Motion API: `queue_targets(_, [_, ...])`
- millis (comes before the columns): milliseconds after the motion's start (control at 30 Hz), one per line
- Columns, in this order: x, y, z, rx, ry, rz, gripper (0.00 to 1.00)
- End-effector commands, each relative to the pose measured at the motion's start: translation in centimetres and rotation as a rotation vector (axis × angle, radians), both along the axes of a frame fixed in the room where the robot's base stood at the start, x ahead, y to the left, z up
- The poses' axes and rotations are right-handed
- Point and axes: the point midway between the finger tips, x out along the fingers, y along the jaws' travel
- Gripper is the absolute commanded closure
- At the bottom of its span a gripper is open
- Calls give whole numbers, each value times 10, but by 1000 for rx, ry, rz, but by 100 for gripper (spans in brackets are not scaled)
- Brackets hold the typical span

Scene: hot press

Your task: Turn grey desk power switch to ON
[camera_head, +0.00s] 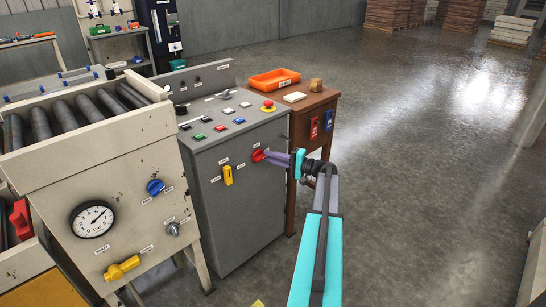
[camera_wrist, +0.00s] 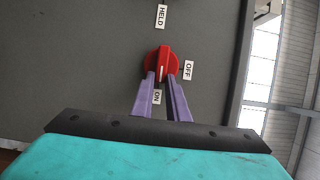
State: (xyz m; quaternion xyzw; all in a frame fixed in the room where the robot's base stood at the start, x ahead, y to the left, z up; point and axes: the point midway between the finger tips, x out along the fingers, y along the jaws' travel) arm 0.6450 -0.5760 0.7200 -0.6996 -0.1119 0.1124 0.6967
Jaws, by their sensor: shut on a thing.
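The grey desk (camera_head: 236,205) stands in the middle of the head view. Its red rotary switch (camera_head: 258,156) sits on the upper right of the front panel. In the wrist view the red switch (camera_wrist: 161,66) has labels HELD, OFF and ON around it, and its white line points down toward the ON label (camera_wrist: 157,97). My gripper (camera_wrist: 161,80) is shut on the lower part of the switch handle, with one purple finger on each side. In the head view my gripper (camera_head: 265,156) reaches the switch from the right.
A yellow switch (camera_head: 228,174) is left of the red one. The desk top carries coloured buttons and a red-and-yellow emergency stop (camera_head: 268,106). A brown cabinet (camera_head: 318,115) with an orange tray (camera_head: 274,79) stands just behind at right. A roller machine (camera_head: 100,160) is at left. Floor at right is clear.

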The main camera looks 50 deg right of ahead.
Motion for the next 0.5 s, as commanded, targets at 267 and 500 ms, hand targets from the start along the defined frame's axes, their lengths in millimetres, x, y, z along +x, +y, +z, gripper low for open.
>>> queue_targets(267, [-1, 4, -4, 21, 4, 10, 100])
queue_targets(500, [-1, 4, -4, 21, 4, 10, 83])
